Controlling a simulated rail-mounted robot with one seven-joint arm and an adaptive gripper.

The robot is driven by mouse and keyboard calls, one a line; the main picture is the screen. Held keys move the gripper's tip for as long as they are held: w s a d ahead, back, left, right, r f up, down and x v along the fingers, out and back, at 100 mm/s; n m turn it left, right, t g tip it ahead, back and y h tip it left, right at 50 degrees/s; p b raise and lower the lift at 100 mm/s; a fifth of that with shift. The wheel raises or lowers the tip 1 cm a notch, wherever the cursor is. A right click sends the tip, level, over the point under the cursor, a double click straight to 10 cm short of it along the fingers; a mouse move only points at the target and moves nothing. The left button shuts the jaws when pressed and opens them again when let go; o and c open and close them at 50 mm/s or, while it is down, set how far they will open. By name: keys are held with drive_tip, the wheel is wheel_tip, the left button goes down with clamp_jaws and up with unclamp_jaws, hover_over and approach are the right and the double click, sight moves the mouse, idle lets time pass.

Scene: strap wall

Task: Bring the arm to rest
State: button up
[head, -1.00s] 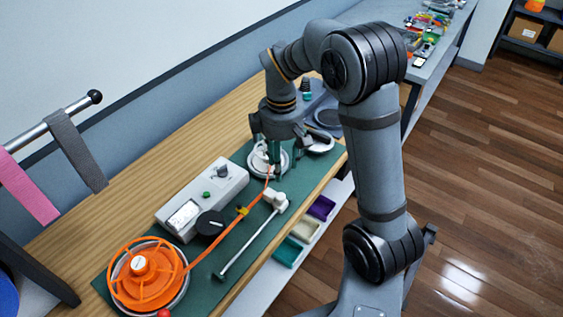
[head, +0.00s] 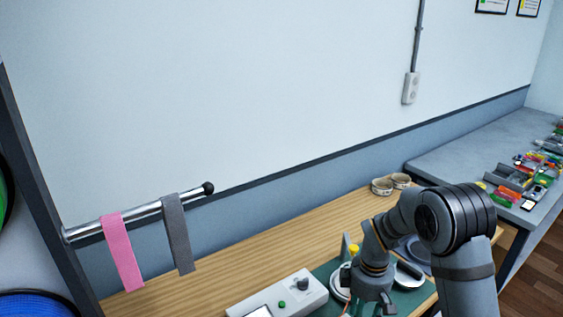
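My arm reaches in from the lower right, bent at the elbow, with its wrist over the bench. My gripper (head: 371,302) points down over the green mat (head: 325,275), beside a round pale dish (head: 341,283). Its fingertips are at or below the bottom edge of the picture, so I cannot see whether they are open or shut, or whether they hold anything. A bit of orange strap (head: 347,307) shows just left of the gripper.
A rail (head: 140,214) at left carries a pink strap (head: 123,252) and a grey strap (head: 178,236). A white control box (head: 285,297) sits left of the gripper. The wooden bench top (head: 270,245) between is bare.

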wheel_tip(320, 180, down, 3)
drive_tip(key=shift+s+r, duration=0.1)
drive_tip(key=shift+r, duration=0.05)
drive_tip(key=shift+s+a, duration=0.15)
drive_tip(key=shift+a, duration=0.2)
drive_tip(key=shift+d+r, duration=0.1)
